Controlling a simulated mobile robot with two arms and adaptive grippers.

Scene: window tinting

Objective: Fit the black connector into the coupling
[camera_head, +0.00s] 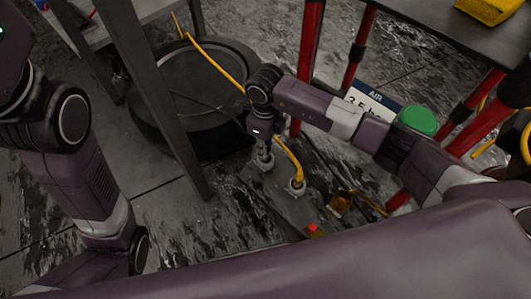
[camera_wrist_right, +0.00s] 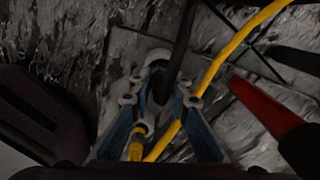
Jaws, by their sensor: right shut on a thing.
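My right gripper (camera_head: 264,146) points down over a pale round coupling (camera_head: 263,165) on a dark plate low at the floor. In the right wrist view its blue-and-grey fingers (camera_wrist_right: 160,101) are closed around the black connector (camera_wrist_right: 161,86), whose black hose (camera_wrist_right: 182,38) runs up out of the picture. A pale coupling ring (camera_wrist_right: 158,54) shows just behind the connector. The connector's lower end is hidden, so I cannot tell whether it is inside the coupling. My left arm shows at the left of the head view, but its gripper is out of view.
A second coupling (camera_head: 297,187) beside it carries a yellow hose (camera_head: 290,158). A large dark round drum (camera_head: 195,75) stands behind. Red posts (camera_head: 311,40) and an AIR sign (camera_head: 373,96) stand close to my right arm. A grey post (camera_head: 150,90) rises at the left.

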